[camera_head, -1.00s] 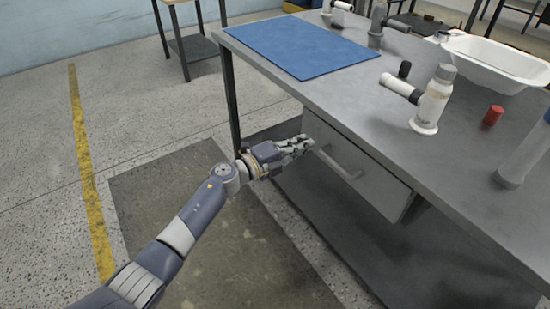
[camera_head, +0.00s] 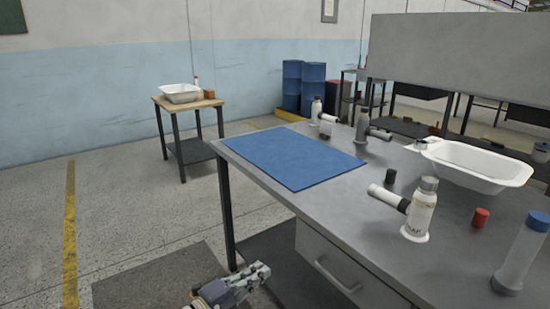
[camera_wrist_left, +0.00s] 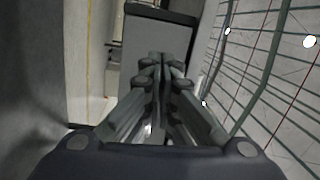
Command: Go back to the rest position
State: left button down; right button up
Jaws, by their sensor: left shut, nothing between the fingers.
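My left gripper (camera_head: 250,279) is at the bottom of the head view, low in front of the workbench (camera_head: 345,207) and left of its drawer (camera_head: 352,268). It is apart from the drawer handle (camera_head: 337,276). In the left wrist view its fingers (camera_wrist_left: 160,75) meet, with nothing between them. The drawer looks closed. My right gripper is not in view.
On the workbench are a blue mat (camera_head: 287,156), a white bottle with a side pipe (camera_head: 420,208), a red cap (camera_head: 480,217), a clear tube with a blue top (camera_head: 522,255) and a white tub (camera_head: 477,164). A small table (camera_head: 188,103) stands behind. Floor on the left is clear.

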pick_arm(q)
jog(key=s+a+f+n+g+y, duration=0.1)
jog(key=s+a+f+n+y, duration=0.55)
jog(key=f+n, duration=0.35)
jog(key=s+a+f+n+g+y, duration=0.1)
jog(key=s+a+f+n+y, duration=0.6)
jog(key=f+n, duration=0.25)
jog(key=s+a+f+n+g+p, duration=0.1)
jog(key=s+f+g+p, duration=0.2)
jog(key=s, duration=1)
jog(key=s+a+f+n+g+p, duration=0.1)
jog(key=s+a+f+g+p, duration=0.1)
jog(key=s+f+p, duration=0.6)
jog(key=s+a+f+n+g+p, duration=0.2)
jog(key=s+f+g+p, duration=0.3)
jog(key=s, duration=1.5)
jog(key=shift+s+f+p, duration=0.2)
jog(key=shift+f+p, duration=0.35)
jog(key=shift+p, duration=0.5)
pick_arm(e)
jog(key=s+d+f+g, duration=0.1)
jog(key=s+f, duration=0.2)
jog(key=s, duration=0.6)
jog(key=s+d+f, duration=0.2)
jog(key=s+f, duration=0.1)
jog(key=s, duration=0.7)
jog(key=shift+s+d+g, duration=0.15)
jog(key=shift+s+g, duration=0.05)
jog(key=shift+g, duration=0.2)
